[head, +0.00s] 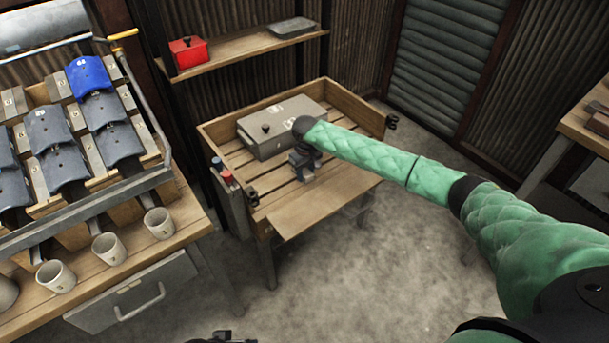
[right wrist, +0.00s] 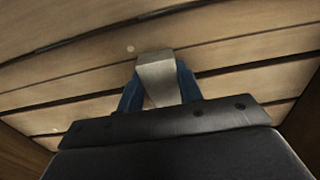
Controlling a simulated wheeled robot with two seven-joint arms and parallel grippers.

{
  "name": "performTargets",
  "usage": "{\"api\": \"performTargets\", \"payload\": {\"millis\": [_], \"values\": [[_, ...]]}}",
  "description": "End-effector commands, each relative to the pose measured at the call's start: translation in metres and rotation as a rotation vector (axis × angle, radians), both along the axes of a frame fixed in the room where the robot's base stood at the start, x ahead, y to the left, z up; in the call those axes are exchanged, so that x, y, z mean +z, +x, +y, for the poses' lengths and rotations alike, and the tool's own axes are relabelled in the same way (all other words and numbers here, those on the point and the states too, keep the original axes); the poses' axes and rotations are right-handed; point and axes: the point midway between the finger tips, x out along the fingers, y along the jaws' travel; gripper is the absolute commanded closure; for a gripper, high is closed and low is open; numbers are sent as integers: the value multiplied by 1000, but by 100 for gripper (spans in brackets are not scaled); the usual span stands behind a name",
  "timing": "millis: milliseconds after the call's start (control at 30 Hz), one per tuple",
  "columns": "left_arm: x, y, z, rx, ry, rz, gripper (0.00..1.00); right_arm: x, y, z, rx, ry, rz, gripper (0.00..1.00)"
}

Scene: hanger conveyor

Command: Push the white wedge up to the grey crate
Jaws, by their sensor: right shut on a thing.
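The grey crate (head: 284,125), a low box with a dark knob, sits on the slatted wooden table towards its back. My right gripper (head: 306,176) points down at the slats just in front of the crate. In the right wrist view its blue fingers (right wrist: 160,88) are shut on the pale wedge (right wrist: 158,75), which is down close to the slats. In the head view the wedge is mostly hidden by the gripper, and I cannot tell whether it touches the crate. A dark part at the bottom edge may be my left gripper (head: 222,338); its jaws cannot be made out.
The slatted table (head: 240,160) has raised wooden sides and a plain board (head: 310,205) at its front. A red box (head: 188,52) and a grey tray (head: 292,27) stand on the shelf behind. At left is a bench with several mugs (head: 160,223) and a tile rack.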

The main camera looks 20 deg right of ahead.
Motion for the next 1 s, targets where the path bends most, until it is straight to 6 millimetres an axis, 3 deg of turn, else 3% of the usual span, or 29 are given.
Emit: {"api": "performTargets", "payload": {"millis": [1000], "values": [[-2,-1,1,0,1,2,39,0,24,9,0,0,-1,80]]}}
